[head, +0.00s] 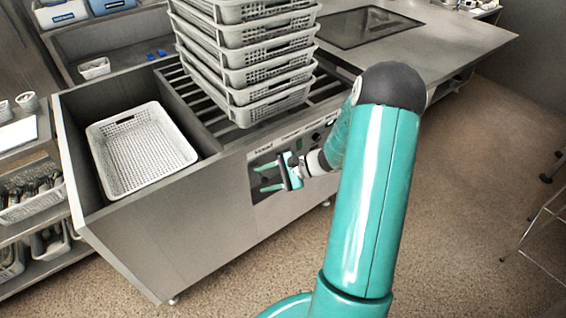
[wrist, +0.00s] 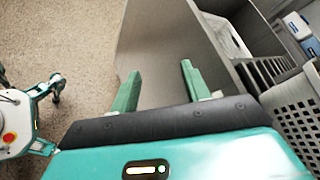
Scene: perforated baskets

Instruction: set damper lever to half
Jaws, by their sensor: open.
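My gripper (head: 266,177) is in front of the steel counter's front panel (head: 251,153) in the head view. Its two green fingers are apart with nothing between them. In the wrist view my gripper (wrist: 157,88) also shows open and empty, beside the counter's steel side. A dark panel with small round knobs sits on the counter front, partly hidden behind my gripper and arm. I cannot make out a damper lever in either view.
A stack of perforated baskets (head: 247,60) stands on the slatted top. A single white basket (head: 140,150) lies in the steel bin at left (head: 135,235). Shelves with baskets are at the far left. The floor at right (head: 480,150) is mostly clear.

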